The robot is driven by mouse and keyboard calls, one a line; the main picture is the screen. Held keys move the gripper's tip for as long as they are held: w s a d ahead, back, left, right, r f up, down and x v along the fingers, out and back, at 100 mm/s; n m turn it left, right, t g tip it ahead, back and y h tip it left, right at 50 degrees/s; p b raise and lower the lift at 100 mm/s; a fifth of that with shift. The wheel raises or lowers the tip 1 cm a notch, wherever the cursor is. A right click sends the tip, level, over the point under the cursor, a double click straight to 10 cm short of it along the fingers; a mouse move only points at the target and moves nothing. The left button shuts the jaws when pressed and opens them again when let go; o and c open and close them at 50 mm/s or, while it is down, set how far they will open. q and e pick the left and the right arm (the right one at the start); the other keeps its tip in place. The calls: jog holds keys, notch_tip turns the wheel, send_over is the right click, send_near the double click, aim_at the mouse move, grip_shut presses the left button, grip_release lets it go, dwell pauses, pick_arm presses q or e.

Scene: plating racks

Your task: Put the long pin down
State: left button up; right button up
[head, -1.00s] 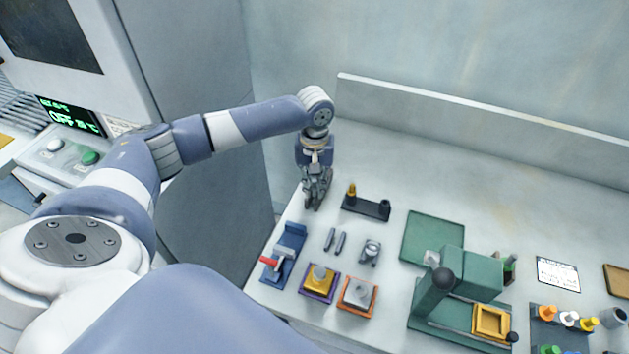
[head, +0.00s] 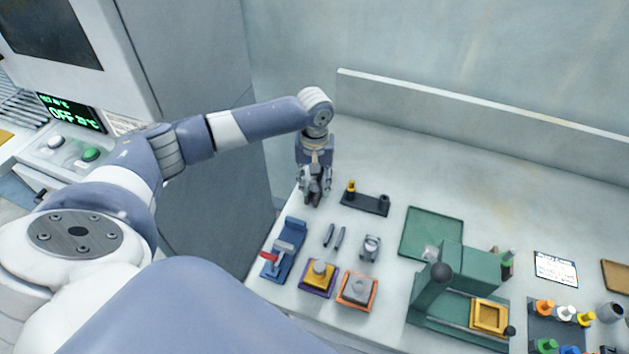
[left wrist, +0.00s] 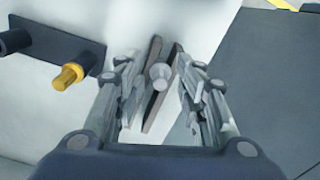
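My left gripper (head: 313,190) points down over the table's far left part. My right gripper is out of view.
A black block (head: 365,203) with a yellow peg stands just right of the gripper. Nearer are a blue fixture with a red handle (head: 284,250), a purple-edged tray (head: 318,292) and an orange-edged tray (head: 374,291). A green press (head: 460,275) stands farther right.

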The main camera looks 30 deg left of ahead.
aim_at(315, 181)
pick_arm(q)
jog(key=shift+s, duration=0.1)
jog(key=shift+a+r+b, duration=0.1)
jog(key=shift+r+b, duration=0.25)
jog(key=shift+r, duration=0.1)
notch_tip(315, 181, up, 12)
jog(key=b, duration=0.2)
jog(key=shift+r, duration=0.15)
